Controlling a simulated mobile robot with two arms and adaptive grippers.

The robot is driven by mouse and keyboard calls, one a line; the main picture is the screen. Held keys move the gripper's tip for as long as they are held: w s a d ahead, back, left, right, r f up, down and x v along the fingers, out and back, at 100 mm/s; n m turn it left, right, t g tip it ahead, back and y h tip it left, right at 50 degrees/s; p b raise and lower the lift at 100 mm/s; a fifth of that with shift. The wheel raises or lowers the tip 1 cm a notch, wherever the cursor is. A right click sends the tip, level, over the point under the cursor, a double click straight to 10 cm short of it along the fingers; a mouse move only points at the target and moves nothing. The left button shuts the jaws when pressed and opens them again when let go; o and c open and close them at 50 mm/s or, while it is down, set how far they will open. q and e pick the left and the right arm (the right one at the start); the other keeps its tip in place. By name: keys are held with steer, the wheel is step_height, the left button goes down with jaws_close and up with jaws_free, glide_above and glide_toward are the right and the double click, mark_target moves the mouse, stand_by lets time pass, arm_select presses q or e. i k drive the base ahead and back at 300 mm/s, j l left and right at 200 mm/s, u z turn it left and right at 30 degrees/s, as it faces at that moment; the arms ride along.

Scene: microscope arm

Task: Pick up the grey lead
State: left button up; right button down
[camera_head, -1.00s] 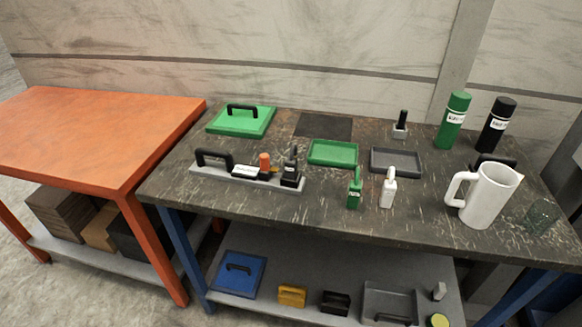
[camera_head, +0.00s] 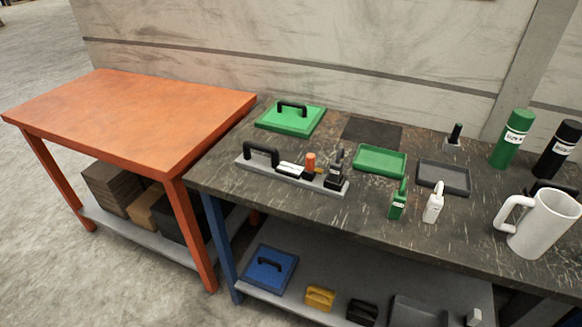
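I cannot tell for sure which thing is the grey lead. On the dark worktable, a small grey block with a black upright grip (camera_head: 454,139) stands near the back. A long grey base (camera_head: 330,190) with a black handle at its left end carries an orange part and a black upright piece. A shallow grey tray (camera_head: 443,178) lies to its right. On the lower shelf is another grey tray (camera_head: 411,313), cut off at the bottom edge. Neither of my grippers is in view.
A green lid with a black handle (camera_head: 292,119), a green tray (camera_head: 380,160), green and white small bottles, a white jug (camera_head: 545,222) and tall green and black bottles stand on the worktable. The orange table (camera_head: 130,115) at left is bare on top.

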mark_target(336, 165)
steer(key=k+l, duration=0.15)
steer(key=l, duration=0.25)
steer(key=k+l, duration=0.1)
steer(key=l, duration=0.3)
steer(key=k+l+z, duration=0.1)
steer(key=l, duration=0.35)
steer(key=k, duration=0.05)
